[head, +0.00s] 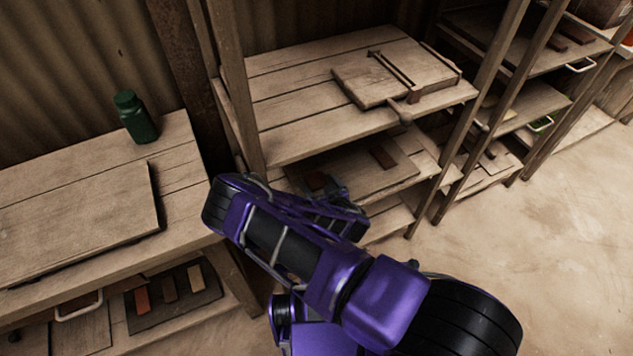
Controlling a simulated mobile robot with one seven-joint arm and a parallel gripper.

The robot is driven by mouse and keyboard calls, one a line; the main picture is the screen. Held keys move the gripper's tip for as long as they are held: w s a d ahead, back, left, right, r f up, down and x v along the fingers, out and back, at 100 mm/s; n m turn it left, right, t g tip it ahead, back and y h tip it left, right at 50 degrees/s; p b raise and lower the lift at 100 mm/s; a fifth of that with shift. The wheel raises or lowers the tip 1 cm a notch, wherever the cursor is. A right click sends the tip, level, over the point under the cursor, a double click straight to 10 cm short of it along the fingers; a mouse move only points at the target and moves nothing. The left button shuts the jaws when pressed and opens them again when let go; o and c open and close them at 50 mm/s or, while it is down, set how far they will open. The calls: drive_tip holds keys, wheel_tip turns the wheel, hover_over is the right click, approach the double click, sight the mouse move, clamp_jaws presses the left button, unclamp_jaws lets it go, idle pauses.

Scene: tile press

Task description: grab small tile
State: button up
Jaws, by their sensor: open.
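My gripper (337,186) is a small dark shape at the end of my purple arm, partly hidden by the arm, in front of the middle rack's lower shelf. Its jaws are open, and I see nothing held between them. On a board on that shelf lie a dark brown small tile (383,157) and a reddish tile (316,180). The brown tile is right of and beyond my gripper; the reddish one is just left of it. Several more tiles, including an orange-red one (142,301), lie on a dark mat (176,319) under the left bench.
A wooden press (364,87) with metal bars sits on the rack's upper shelf (290,110), above the tiles. Rack posts (238,90) stand close to my arm. A green bottle (135,117) and a board (75,215) are on the left bench. The floor at right (560,230) is clear.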

drive_tip(key=c, duration=1.4)
drive_tip(key=shift+r, duration=0.1)
